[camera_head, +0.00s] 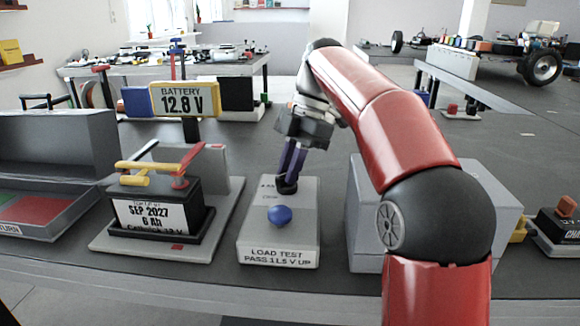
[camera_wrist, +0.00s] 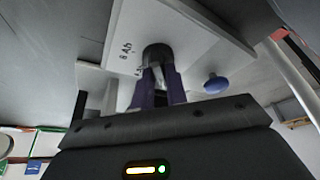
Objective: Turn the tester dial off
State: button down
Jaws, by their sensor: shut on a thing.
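The load tester is a light grey box (camera_head: 250,245) labelled "LOAD TEST" on the bench, with a round blue button (camera_head: 280,215) on its face. A black dial (camera_head: 286,186) stands behind the button. My gripper (camera_head: 290,174) reaches down from above, its purple fingers closed on the dial. In the wrist view, the fingertips (camera_wrist: 158,75) grip the sides of the dark dial (camera_wrist: 157,53). The dial's pointer setting is hidden by the fingers.
A black battery (camera_head: 150,212) with yellow and red clamps stands on a grey base left of the tester. A display (camera_head: 184,99) behind reads 12.8 V. A grey box (camera_head: 365,225) stands right of the tester, partly behind my arm. A grey tray (camera_head: 60,190) is far left.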

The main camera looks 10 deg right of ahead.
jog(key=shift+n, duration=0.5)
jog(key=c, duration=1.4)
grip_release()
